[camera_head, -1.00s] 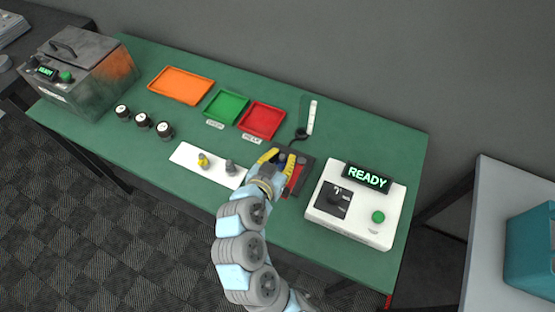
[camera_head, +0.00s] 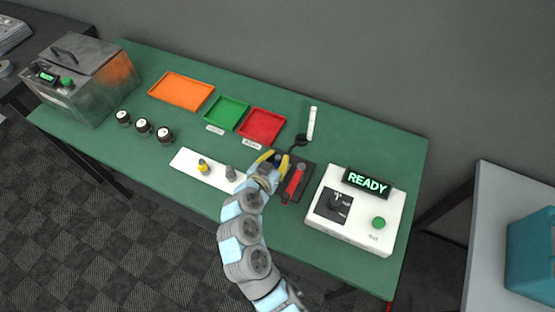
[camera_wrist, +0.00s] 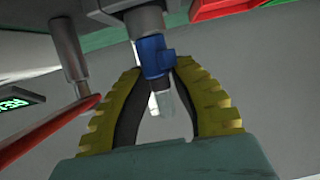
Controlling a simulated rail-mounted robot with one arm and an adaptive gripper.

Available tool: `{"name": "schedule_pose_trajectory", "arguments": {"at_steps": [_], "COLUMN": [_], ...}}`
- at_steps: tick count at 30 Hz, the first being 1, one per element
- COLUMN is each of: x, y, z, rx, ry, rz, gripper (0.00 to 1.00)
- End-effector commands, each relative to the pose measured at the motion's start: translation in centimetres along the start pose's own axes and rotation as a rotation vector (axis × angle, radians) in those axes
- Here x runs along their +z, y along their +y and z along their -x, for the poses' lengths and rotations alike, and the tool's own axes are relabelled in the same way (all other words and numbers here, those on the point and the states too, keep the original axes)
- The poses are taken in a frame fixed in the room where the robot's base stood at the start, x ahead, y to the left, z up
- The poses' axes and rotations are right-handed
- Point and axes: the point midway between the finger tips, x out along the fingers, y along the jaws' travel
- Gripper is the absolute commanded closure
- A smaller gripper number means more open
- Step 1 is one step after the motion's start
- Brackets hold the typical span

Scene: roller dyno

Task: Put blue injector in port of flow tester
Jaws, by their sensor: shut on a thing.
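The blue injector (camera_wrist: 153,57) is between the yellow fingertips of my gripper (camera_wrist: 158,68) in the wrist view, and the fingers are shut on it. A grey cylinder (camera_wrist: 144,20) adjoins it above, and a pale clear tip points down between the fingers. I cannot tell whether the injector is seated in a port. In the head view my gripper (camera_head: 273,160) is at the left side of a dark fixture (camera_head: 305,174) with a red lever (camera_head: 296,180), apparently the flow tester. My fingers largely hide the injector there.
A white box with a READY display (camera_head: 367,182) stands close on the right. A white rack (camera_head: 187,157) holding a yellow injector (camera_head: 203,165) lies left of my gripper. Red (camera_head: 262,125), green (camera_head: 227,113) and orange (camera_head: 181,91) trays lie behind. An upright white tube (camera_head: 312,123) stands behind the fixture.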

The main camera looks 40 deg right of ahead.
Motion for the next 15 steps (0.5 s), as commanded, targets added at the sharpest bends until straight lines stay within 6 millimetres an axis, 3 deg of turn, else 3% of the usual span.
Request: {"name": "schedule_pose_trajectory", "arguments": {"at_steps": [3, 15], "x": [1.12, 1.44], "y": [-0.07, -0.08], "z": [-0.39, -0.53], "rx": [-0.003, -0.003], "ry": [0.001, 0.002], "rz": [0.001, -0.001], "gripper": [1.00, 1.00]}}
